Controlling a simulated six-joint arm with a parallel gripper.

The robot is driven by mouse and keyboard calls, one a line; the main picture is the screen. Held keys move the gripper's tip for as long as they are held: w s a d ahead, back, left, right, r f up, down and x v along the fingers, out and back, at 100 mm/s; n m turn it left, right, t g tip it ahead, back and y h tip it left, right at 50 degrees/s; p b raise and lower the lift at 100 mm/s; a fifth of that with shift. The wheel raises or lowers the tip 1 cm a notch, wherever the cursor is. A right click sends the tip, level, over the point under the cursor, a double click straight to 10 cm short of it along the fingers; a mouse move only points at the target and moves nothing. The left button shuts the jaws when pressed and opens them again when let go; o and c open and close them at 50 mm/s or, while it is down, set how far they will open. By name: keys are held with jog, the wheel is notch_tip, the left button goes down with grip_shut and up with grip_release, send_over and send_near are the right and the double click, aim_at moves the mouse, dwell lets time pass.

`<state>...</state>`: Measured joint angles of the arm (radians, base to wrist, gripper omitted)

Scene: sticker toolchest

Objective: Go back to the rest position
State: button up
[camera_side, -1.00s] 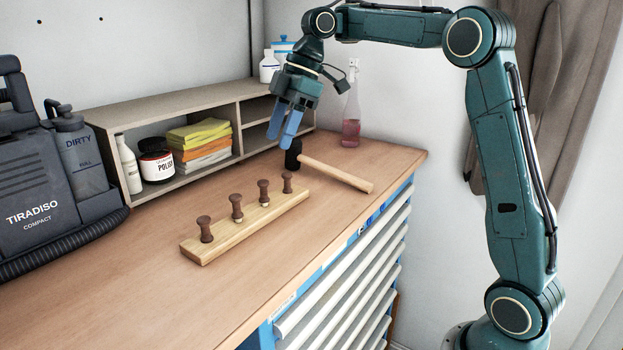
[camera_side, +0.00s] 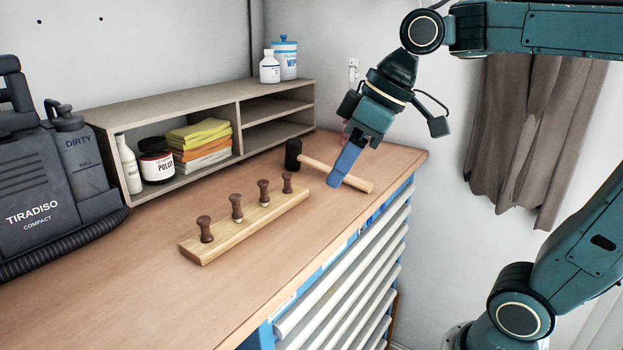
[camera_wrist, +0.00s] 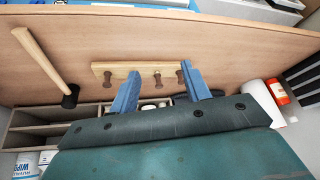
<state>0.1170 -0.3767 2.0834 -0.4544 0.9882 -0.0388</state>
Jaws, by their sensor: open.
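My gripper (camera_side: 345,165) is open and empty. In the side view it hangs tilted in front of the mallet's handle, near the right end of the bench, and one blue finger covers the other. In the wrist view both blue fingers of my gripper (camera_wrist: 160,88) are apart with nothing held between them. The mallet (camera_side: 318,169) lies on the bench with its black head to the left; it also shows in the wrist view (camera_wrist: 42,60). A wooden block with several brown pegs (camera_side: 255,219) lies on the bench to the left of the mallet.
A wooden shelf (camera_side: 240,96) along the wall holds cloths (camera_side: 202,137) and a polish jar (camera_side: 156,163), with bottles on top. A grey machine (camera_side: 40,185) stands at the left. The bench front (camera_side: 150,300) is clear. A curtain (camera_side: 520,130) hangs behind my arm.

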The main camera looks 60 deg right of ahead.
jog(key=s+d+f+m+h, duration=0.2)
jog(key=s+d+f+m, duration=0.2)
jog(key=s+f, duration=0.3)
jog(key=s, duration=0.3)
jog(key=shift+s+f+t, duration=0.2)
jog(key=shift+f+t, duration=0.1)
jog(key=shift+t, duration=0.1)
